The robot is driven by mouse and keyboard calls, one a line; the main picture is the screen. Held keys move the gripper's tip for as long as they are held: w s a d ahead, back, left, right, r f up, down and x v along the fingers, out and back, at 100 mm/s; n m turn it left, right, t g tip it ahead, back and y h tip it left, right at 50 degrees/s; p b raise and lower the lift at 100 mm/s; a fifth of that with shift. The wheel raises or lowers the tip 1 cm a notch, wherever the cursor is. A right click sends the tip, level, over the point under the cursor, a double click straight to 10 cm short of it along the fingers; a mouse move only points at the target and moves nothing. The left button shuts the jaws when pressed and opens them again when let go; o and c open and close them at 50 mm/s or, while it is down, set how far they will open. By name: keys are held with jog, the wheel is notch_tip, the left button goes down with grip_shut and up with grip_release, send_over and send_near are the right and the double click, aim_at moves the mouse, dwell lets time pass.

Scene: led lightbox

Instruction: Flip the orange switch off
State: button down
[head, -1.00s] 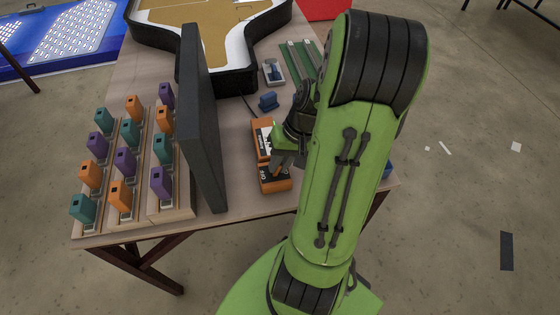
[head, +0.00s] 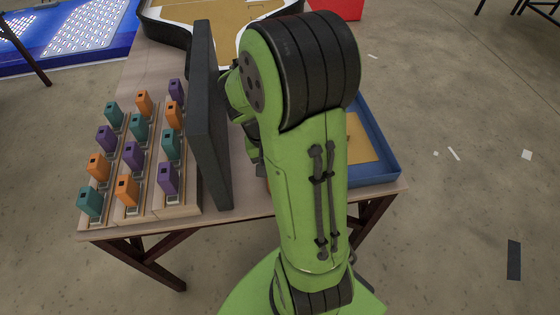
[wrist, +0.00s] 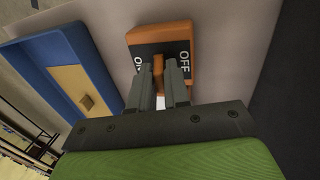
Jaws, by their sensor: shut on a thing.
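The orange switch (wrist: 160,37) has a dark face marked ON at left and OFF at right in the wrist view. Its small orange lever (wrist: 158,67) sits between the fingertips of my gripper (wrist: 160,78), which is shut on it. The lever is partly hidden by the fingers, so its exact tilt is hard to tell. In the head view my arm hides nearly all of the switch; only a sliver of orange (head: 261,170) shows beside the arm.
A tall dark panel (head: 209,125) stands close to the left of my arm. Left of it are rows of teal, orange and purple blocks (head: 128,189) on wooden strips. A blue tray (head: 388,160) with a tan insert lies to the right.

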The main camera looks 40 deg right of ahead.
dwell(0.3)
jog(key=c, duration=1.2)
grip_release()
jog(key=p+v, duration=0.6)
jog(key=v, duration=0.9)
jog(key=shift+w+a+r, duration=0.15)
jog(key=shift+a+r, duration=0.1)
jog(key=shift+r, duration=0.05)
